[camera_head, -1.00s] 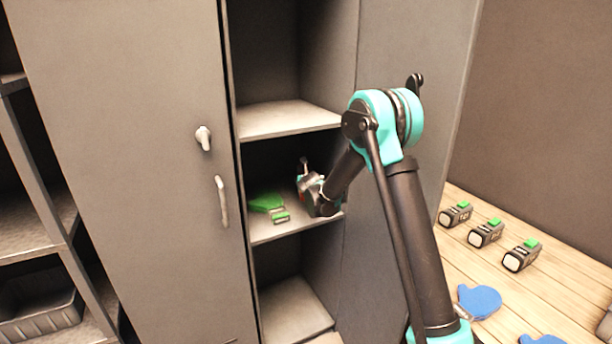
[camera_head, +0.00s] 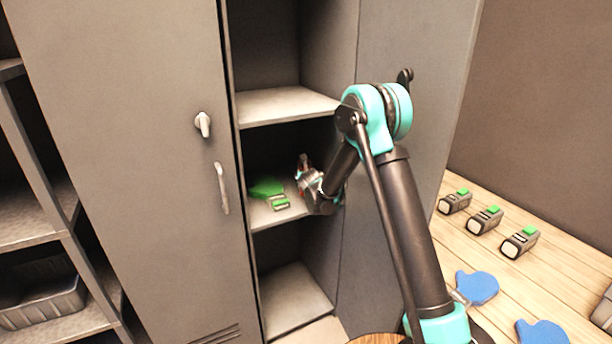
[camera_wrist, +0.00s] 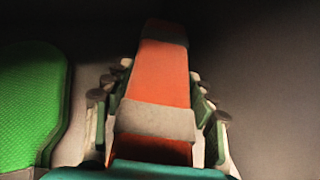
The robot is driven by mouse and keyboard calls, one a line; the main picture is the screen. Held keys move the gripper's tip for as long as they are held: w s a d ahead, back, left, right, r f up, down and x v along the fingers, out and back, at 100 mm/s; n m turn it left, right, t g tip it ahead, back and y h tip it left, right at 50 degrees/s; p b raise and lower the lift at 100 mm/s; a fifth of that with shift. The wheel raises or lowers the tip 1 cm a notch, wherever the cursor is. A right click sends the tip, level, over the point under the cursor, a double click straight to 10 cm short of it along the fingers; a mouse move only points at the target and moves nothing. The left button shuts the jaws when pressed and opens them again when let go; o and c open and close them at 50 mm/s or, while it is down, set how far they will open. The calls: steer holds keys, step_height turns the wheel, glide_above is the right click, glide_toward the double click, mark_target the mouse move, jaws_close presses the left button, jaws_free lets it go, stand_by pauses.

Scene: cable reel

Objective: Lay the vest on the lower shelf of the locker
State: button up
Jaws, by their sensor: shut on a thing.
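The orange vest (camera_wrist: 162,75) with grey bands is between the fingers of my gripper (camera_wrist: 160,125) in the wrist view. My gripper (camera_head: 306,178) is shut on it and reaches into the locker, at the right side of the lower shelf (camera_head: 272,217). In the head view the vest is too small and hidden by my gripper to make out well. I cannot tell whether it touches the shelf.
A green item (camera_head: 267,187) lies on the same shelf, left of my gripper; it shows close by in the wrist view (camera_wrist: 30,100). The upper shelf (camera_head: 285,105) is above. The shut locker door (camera_head: 130,150) is at left. Blue mitts (camera_head: 476,288) and several batteries (camera_head: 520,242) lie on the bench.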

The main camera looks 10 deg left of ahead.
steer(key=shift+f, duration=0.5)
steer(key=o, duration=1.5)
steer(key=v, duration=1.2)
